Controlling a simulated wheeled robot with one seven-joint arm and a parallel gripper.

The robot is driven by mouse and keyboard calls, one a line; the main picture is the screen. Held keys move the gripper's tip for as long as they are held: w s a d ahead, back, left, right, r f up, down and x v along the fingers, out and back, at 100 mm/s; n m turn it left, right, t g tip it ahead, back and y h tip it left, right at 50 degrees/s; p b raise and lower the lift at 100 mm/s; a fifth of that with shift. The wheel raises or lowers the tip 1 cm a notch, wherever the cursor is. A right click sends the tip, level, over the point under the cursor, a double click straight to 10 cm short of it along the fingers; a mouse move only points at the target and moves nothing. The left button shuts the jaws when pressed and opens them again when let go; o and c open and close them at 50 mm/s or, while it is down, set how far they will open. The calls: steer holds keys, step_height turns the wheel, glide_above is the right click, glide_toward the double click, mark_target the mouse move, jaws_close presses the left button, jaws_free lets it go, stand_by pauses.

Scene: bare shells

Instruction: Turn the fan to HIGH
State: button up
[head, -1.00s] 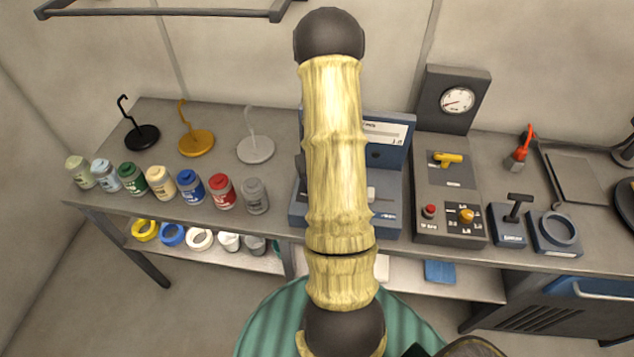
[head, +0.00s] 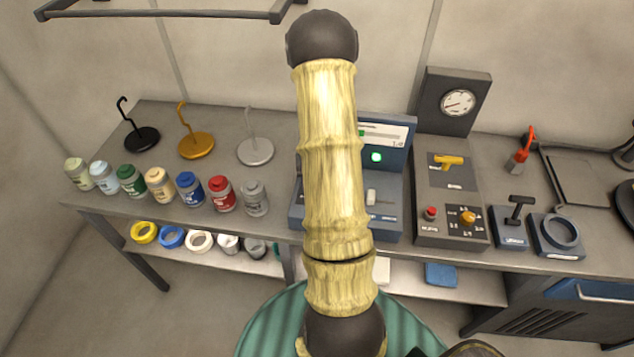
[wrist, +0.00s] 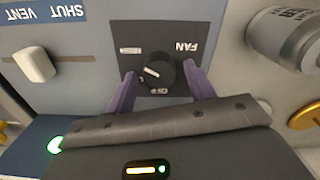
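The fan knob (wrist: 160,72) is a dark round dial with a white pointer mark, on a dark plate lettered FAN (wrist: 186,48), which reads upside down in the wrist view. The pointer mark is toward the left of the knob; a label reading OFF lies just below it, and the other small labels are hard to read. My gripper (wrist: 160,70) is open, its two purple fingers on either side of the knob with small gaps visible. In the head view my arm hides the gripper and the knob. The blue-grey console (head: 388,228) shows partly behind the arm.
A white vent slider (wrist: 34,64) is beside the fan plate, and a grey jar (wrist: 285,38) is on the other side. In the head view, several paint jars (head: 190,190) stand left of the console. A grey control box (head: 450,205) stands to its right.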

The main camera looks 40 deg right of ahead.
stand_by(0.3)
step_height(320, 180, up, 17)
steer(key=b, duration=0.3)
steer(key=shift+r, duration=0.2)
stand_by(0.6)
steer(key=s+a+f+n+t, duration=0.1)
steer(key=s+a+n, duration=0.1)
steer(key=a, duration=0.6)
steer(key=s+a+f+n, duration=0.1)
steer(key=s+a+n, duration=0.1)
steer(key=a, duration=0.7)
steer(key=s+a+f+n+t, duration=0.1)
steer(key=s+a+n, duration=0.2)
steer(key=a, duration=0.6)
steer(key=shift+s+f+t, duration=0.1)
steer(key=shift+s+t, duration=0.05)
steer(key=shift+t, duration=0.15)
